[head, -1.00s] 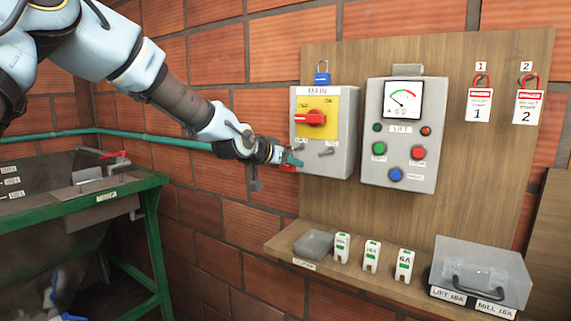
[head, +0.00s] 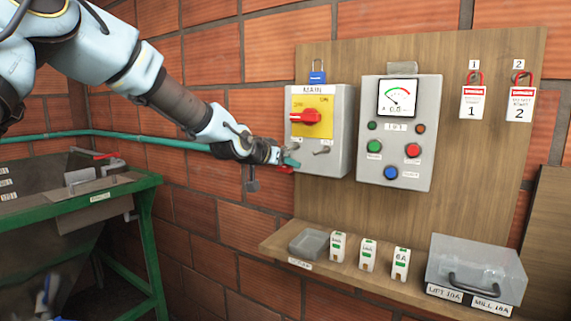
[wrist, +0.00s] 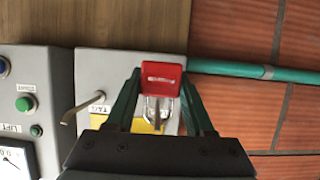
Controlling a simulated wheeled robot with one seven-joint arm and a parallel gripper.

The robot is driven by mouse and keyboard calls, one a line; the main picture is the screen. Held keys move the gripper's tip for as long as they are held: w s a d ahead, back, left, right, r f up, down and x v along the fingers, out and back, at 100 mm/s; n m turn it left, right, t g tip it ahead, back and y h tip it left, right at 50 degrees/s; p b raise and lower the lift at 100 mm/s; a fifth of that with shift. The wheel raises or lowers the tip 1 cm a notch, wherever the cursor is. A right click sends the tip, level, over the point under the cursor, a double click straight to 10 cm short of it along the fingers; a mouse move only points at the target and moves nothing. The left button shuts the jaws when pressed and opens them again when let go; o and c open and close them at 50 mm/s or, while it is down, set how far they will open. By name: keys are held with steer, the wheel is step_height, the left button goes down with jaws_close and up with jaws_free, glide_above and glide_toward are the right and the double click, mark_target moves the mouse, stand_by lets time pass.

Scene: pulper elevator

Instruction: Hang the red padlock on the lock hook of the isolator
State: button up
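The isolator (head: 319,155) is a grey box labelled MAIN, with a red rotary handle (head: 309,117) on a yellow plate. Two small metal hooks stick out low on its front. The right one, the tag hook (head: 322,151), also shows bare in the wrist view (wrist: 79,111). The lock hook (head: 296,141) is at the left, close to my gripper. The padlock also shows small in the head view (head: 286,169). Whether its shackle touches or surrounds the lock hook cannot be told.
A blue padlock (head: 317,77) hangs at the isolator's top. The lift control box (head: 399,150) stands close to its right. Two red-shackled tags (head: 473,102) hang farther right. A shelf (head: 345,272) below bears a tray, fuses and a clear-lidded box. A green pipe (head: 150,139) runs along the wall.

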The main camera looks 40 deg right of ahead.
steer(key=o, duration=0.5)
steer(key=shift+b+v, duration=0.95)
steer(key=shift+v, duration=4.45)
